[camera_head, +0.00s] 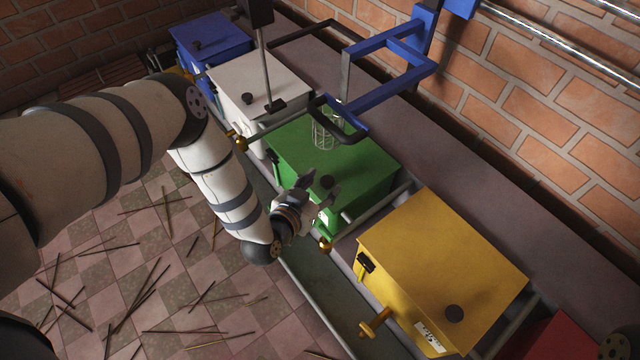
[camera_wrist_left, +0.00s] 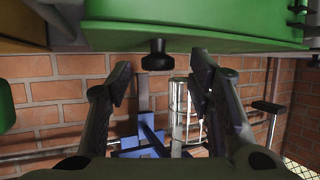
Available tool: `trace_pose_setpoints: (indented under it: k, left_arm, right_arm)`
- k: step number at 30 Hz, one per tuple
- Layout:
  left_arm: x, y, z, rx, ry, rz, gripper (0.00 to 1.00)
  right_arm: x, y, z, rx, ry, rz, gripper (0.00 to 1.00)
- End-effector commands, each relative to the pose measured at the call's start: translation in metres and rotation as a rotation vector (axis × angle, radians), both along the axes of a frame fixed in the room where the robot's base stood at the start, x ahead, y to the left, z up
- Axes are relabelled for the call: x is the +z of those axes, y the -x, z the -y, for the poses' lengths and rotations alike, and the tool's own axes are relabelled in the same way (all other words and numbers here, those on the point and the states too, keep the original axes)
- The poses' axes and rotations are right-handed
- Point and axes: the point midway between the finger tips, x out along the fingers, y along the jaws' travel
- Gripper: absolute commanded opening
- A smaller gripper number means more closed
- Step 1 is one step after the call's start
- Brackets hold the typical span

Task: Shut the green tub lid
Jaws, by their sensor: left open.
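The green tub (camera_head: 355,190) stands in the row of tubs between a white one and a yellow one. Its green lid (camera_head: 362,160) lies across the top, looking about flat; I cannot tell if it is fully seated. A black knob (camera_head: 327,181) sits near its front edge. In the left wrist view the lid (camera_wrist_left: 200,15) fills the top and the knob (camera_wrist_left: 157,55) shows between the fingers. My left gripper (camera_head: 320,190) is open at the tub's front edge by the knob, with no visible grip; contact is unclear. My right gripper is out of view.
A yellow tub (camera_head: 440,245) is on the right; white (camera_head: 270,75) and blue (camera_head: 210,38) tubs are behind left. A blue frame (camera_head: 400,65) and wire cylinder (camera_head: 326,130) stand over the green tub's back. Thin sticks litter the tiled floor (camera_head: 140,260).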

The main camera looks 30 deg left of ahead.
Motion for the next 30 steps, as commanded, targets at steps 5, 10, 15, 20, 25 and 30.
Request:
trace_pose_setpoints:
  k: [5,10,15,20,25,30]
  left_arm:
    - [0.007,0.018,0.0,-0.001,0.0,-0.003,0.48]
    - [0.025,0.062,0.001,-0.001,0.002,-0.005,0.48]
    - [0.039,0.097,0.0,0.0,0.001,-0.003,0.48]
    - [0.046,0.111,0.0,0.001,0.0,-0.001,0.48]
    - [0.046,0.112,0.0,0.001,0.0,0.0,0.48]
    - [0.046,0.112,0.0,0.001,0.0,0.0,0.48]
  right_arm:
    - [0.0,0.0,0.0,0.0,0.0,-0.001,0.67]
    - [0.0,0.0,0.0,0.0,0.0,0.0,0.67]
    - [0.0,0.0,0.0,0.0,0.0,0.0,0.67]
    - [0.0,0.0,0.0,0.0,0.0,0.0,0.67]
    - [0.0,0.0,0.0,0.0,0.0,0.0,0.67]
    - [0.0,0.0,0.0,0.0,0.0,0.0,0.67]
